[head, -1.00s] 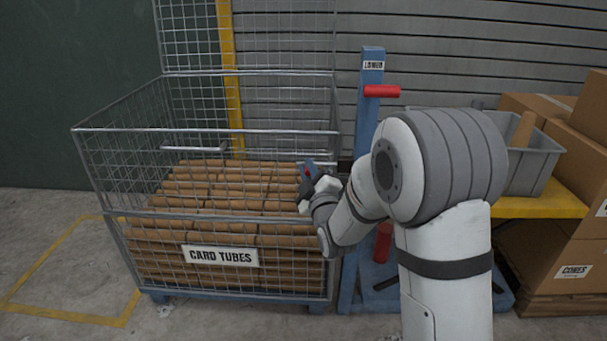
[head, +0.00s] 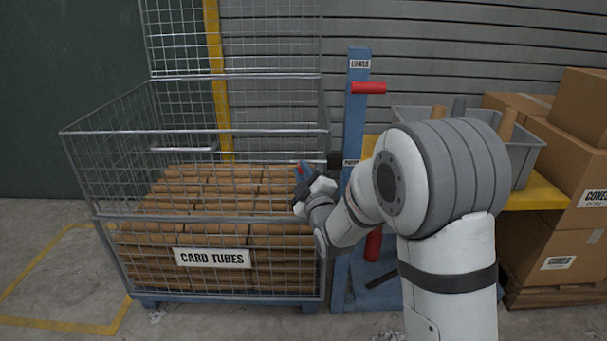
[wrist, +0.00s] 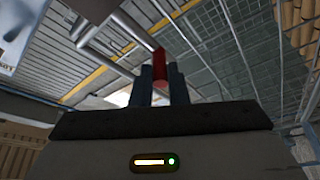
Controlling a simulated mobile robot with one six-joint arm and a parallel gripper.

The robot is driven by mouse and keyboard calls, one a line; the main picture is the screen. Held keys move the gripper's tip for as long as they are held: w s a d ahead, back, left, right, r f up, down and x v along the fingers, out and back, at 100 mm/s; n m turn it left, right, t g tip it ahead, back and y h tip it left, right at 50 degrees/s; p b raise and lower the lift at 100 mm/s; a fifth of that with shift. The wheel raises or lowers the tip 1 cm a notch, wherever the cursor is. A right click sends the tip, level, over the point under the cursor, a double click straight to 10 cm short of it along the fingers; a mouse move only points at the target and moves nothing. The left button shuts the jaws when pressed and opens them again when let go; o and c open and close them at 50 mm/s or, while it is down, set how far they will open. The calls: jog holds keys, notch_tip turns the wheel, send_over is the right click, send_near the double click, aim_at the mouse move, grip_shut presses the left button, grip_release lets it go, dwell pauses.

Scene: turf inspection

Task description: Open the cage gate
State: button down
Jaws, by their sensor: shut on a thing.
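The wire mesh cage (head: 190,131) stands at the left, filled with brown card tubes. Its upper front mesh panel, seemingly the gate (head: 130,165), looks upright between the top rail and the middle rail. My gripper (head: 304,171) is at the right end of this panel, near the cage's front right corner. In the wrist view my gripper's (wrist: 161,75) two dark blue fingers are shut on a small red piece (wrist: 160,60), seemingly a latch handle. Whether it is joined to the gate cannot be told, as my wrist hides that spot in the head view.
A blue post (head: 357,110) with a red handle (head: 369,88) stands right of the cage. A grey bin (head: 520,165) rests on a yellow shelf (head: 537,193), beside stacked cardboard boxes (head: 577,105). The floor left of the cage is clear, with yellow lines (head: 60,323).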

jog(key=shift+a+f, duration=0.15)
jog(key=shift+f, duration=0.1)
dwell(0.6)
jog(key=c, duration=1.7)
grip_release()
jog(key=o, duration=0.3)
jog(key=shift+r, duration=0.1)
jog(key=p+v, duration=0.1)
jog(key=v, duration=0.6)
jog(key=shift+s+d, duration=0.2)
jog(key=shift+s, duration=0.15)
jog(key=shift+c, duration=0.5)
